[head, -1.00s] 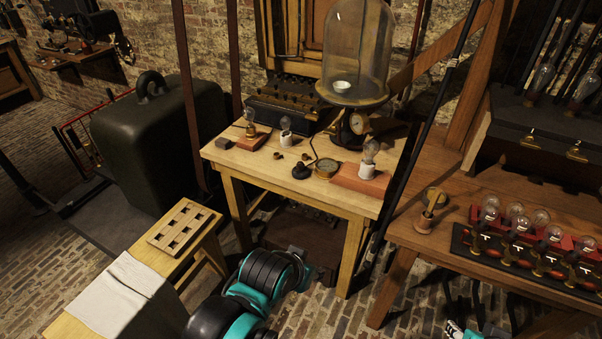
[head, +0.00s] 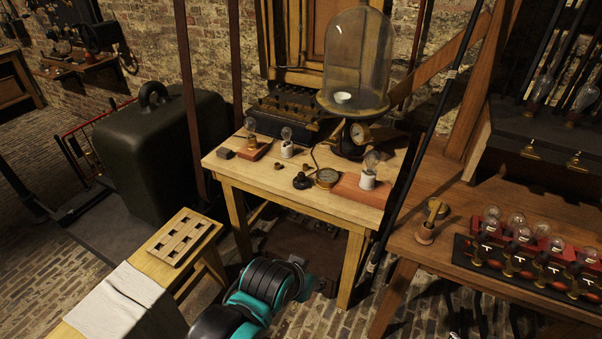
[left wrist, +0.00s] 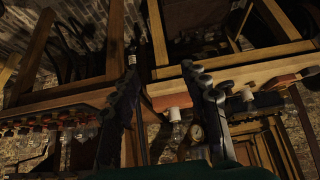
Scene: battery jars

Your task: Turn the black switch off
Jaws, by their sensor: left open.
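A small round black piece with a raised knob, which looks like the black switch (head: 302,181), sits on the pale wooden table (head: 250,184) near its front edge, left of a brass dial (head: 327,178). I cannot tell its setting. In the head view my left arm reaches up from the bottom middle, short of the table, and its fingers do not show clearly. In the left wrist view my left gripper (left wrist: 163,78) is open and empty, its two dark fingers spread apart. That view is inverted; I cannot make out the switch in it. My right gripper is out of view.
Bulbs on bases (head: 369,170) stand on the table, with a glass bell jar (head: 354,60) behind. A dark pole (head: 425,140) slants past its right side. A bench with a slotted wooden rack (head: 180,237) is at left; a bulb row (head: 520,245) at right.

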